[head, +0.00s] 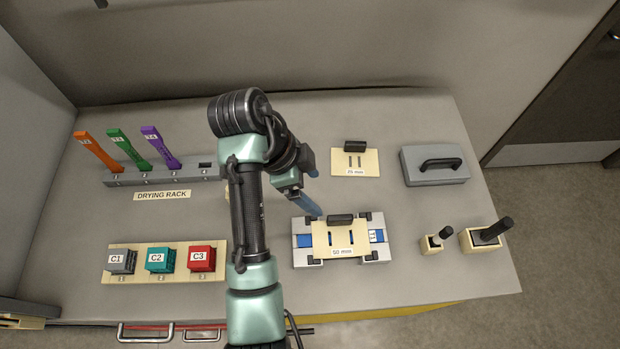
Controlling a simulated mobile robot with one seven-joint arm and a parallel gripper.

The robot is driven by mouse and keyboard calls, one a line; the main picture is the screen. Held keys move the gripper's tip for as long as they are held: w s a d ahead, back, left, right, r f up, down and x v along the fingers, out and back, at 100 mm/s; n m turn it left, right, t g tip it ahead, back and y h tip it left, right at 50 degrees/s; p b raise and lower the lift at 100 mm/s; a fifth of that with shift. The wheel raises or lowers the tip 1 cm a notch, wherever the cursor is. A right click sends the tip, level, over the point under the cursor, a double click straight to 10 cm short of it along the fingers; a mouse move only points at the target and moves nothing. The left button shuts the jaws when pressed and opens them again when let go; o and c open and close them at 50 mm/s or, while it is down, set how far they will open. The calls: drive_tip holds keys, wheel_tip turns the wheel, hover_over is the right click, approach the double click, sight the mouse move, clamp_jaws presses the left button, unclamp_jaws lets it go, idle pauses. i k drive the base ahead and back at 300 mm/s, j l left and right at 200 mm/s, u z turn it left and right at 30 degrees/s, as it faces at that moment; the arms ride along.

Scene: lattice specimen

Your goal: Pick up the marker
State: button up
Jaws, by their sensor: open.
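Two dark, stick-like objects stand tilted in cream block holders at the right of the table: a smaller one (445,233) and a thicker, longer one (496,229). Either could be the marker; no label shows which. My gripper (311,185) is over the middle of the table, behind the 50 mm plate, with its blue fingers apart and nothing seen between them. It is well to the left of both dark objects and touches neither. My arm hides part of the table's middle.
A grey fixture (376,218) holds a cream 50 mm plate (320,233); a 25 mm plate (371,160) lies behind. A grey handled block (409,173) is at back right. Drying rack (125,179) and C1–C3 block board (138,274) are left. Table is clear between fixture and holders.

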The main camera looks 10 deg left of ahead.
sight(447, 231)
drive_tip(key=z, duration=0.8)
